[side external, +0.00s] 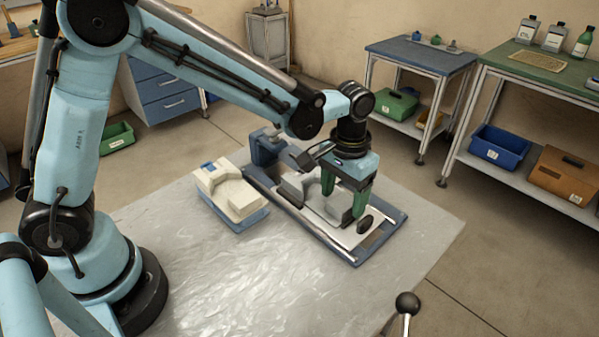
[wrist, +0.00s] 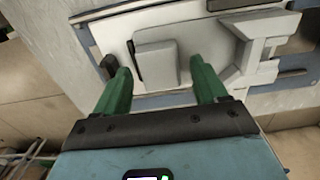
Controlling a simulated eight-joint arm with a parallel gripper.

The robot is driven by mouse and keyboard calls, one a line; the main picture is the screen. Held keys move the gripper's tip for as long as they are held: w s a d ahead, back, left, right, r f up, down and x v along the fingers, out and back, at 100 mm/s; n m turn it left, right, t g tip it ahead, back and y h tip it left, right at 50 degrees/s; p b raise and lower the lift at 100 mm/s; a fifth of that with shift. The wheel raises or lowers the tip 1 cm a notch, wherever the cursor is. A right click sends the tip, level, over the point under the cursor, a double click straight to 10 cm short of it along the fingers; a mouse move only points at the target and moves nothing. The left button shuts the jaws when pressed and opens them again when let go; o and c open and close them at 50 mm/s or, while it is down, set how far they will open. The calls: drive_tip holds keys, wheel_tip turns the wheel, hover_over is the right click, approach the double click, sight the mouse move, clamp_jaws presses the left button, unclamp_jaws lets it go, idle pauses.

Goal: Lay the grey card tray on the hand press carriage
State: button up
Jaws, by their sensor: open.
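The hand press (side external: 375,245) is a long blue base on the table, with a pale carriage plate (side external: 343,236) on it. In the wrist view, a light grey box-shaped piece (wrist: 157,62), which looks like the card tray, sits on the pale carriage plate (wrist: 122,32). My gripper (side external: 340,207) is over the carriage, pointing down, with its two green fingers apart. In the wrist view the grey piece shows between and just past the fingertips (wrist: 160,66). I cannot tell whether the fingers touch it. The fingers hide part of it in the side view.
A cream fixture on a blue base (side external: 232,192) stands left of the press. A black knob (side external: 365,224) stands at the press's near end, and a ball-topped lever (side external: 406,303) at the front. The wrapped tabletop (side external: 240,285) is clear in front. Benches stand behind.

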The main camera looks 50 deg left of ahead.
wheel_tip(320, 180, up, 10)
drive_tip(key=r, duration=0.1)
drive_tip(key=s+a+f+t, duration=0.1)
drive_tip(key=s+a+t, duration=0.6)
drive_tip(key=s+a, duration=0.4)
drive_tip(key=shift+s+a, duration=0.3)
drive_tip(key=shift+a, duration=0.55)
drive_tip(key=shift+f, duration=0.1)
idle(0.9)
